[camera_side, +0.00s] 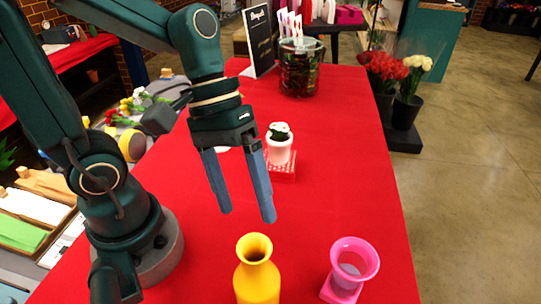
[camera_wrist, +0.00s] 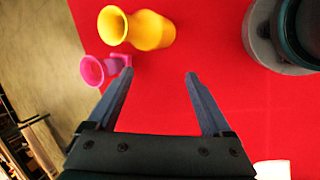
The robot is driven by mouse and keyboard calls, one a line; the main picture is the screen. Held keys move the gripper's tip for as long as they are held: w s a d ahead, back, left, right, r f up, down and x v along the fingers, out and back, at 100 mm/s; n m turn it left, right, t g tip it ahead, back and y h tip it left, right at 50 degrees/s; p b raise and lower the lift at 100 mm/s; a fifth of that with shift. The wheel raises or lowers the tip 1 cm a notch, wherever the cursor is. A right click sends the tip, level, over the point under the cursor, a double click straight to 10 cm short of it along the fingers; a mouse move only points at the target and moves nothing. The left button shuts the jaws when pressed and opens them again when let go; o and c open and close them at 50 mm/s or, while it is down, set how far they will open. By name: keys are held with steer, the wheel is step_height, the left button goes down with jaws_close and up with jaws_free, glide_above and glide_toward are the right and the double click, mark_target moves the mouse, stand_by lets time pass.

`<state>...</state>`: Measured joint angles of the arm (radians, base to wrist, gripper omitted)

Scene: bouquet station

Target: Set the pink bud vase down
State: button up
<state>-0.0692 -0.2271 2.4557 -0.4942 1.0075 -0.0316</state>
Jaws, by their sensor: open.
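The pink bud vase (camera_side: 347,266) stands upright at the front right of the red table (camera_side: 330,190), on a small pink square base. It also shows in the wrist view (camera_wrist: 93,70), left of my fingers. A yellow vase (camera_side: 257,272) stands to its left, and shows in the wrist view (camera_wrist: 150,29) above the pink one. My gripper (camera_side: 246,218) is open and empty, above the table behind the yellow vase. In the wrist view (camera_wrist: 160,76) only bare red table lies between the fingertips. My gripper touches neither vase.
A white pot with a small plant (camera_side: 279,146) stands on a pink-and-white patterned block behind my gripper. A glass vessel (camera_side: 299,70) and a black sign (camera_side: 258,38) stand at the far end. The table's right side is mostly clear.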

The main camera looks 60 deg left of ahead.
steer(key=a+r+m+t+y, duration=0.3)
steer(key=a+m+t+y, duration=0.1)
steer(key=a, duration=0.3)
steer(key=shift+w+r+t+y, duration=0.3)
steer(key=shift+t+y, duration=0.1)
steer(key=shift+t, duration=0.4)
